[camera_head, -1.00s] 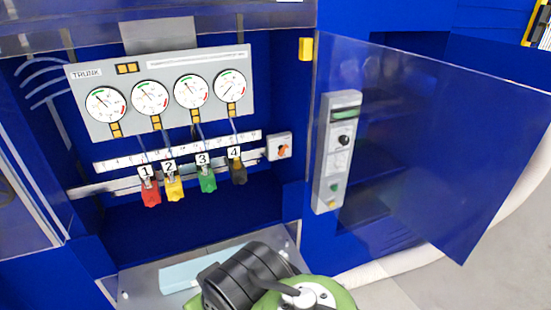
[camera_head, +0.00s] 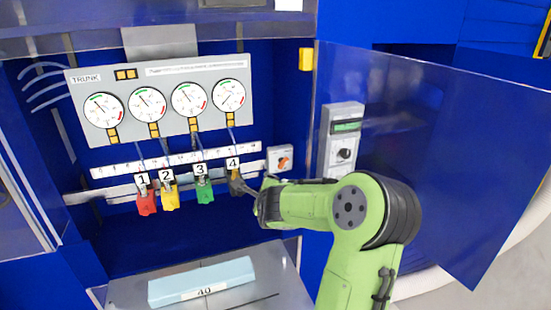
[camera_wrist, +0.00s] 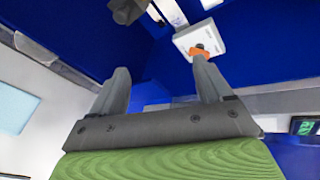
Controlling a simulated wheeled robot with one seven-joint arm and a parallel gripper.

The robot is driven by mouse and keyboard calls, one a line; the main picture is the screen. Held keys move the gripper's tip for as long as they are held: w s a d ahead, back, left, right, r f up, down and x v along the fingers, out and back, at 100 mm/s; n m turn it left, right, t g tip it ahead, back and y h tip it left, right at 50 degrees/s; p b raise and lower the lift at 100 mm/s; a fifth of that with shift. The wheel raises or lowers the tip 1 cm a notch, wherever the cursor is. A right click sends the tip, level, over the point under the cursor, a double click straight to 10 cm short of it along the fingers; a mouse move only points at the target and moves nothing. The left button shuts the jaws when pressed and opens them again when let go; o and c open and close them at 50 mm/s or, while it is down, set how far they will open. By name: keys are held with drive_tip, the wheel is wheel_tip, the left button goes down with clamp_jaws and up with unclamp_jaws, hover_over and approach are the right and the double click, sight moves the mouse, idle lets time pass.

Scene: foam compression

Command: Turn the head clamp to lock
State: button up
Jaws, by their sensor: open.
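An orange rotary knob (camera_head: 284,162) sits on a small white plate (camera_head: 273,154) on the right of the cabinet's back. Which part is the head clamp, I cannot tell for sure. In the wrist view the orange knob (camera_wrist: 198,50) lies just beyond my right-hand fingertip, on its white plate (camera_wrist: 207,38). My gripper (camera_wrist: 162,72) is open and empty, with bare space between its fingers. In the head view it points left near the number 4 handle (camera_head: 236,186), below and left of the knob, partly hidden by my wrist.
Red (camera_head: 146,203), yellow (camera_head: 169,200) and green (camera_head: 204,193) handles hang left of my gripper. A gauge panel (camera_head: 165,78) is above. A light blue foam block (camera_head: 230,273) lies on the plate below. An open, see-through blue door (camera_head: 430,150) stands close to my arm's right.

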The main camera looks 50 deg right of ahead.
drive_tip(key=s+d+r+m+h, duration=0.2)
drive_tip(key=s+d+r+m, duration=0.15)
drive_tip(key=d+m, duration=0.2)
drive_tip(key=p, duration=0.1)
approach(282, 163)
drive_tip(key=shift+n, duration=0.25)
drive_tip(key=x, duration=0.8)
drive_tip(key=shift+s, duration=0.1)
drive_tip(key=shift+c, duration=0.4)
drive_tip(key=c, duration=1)
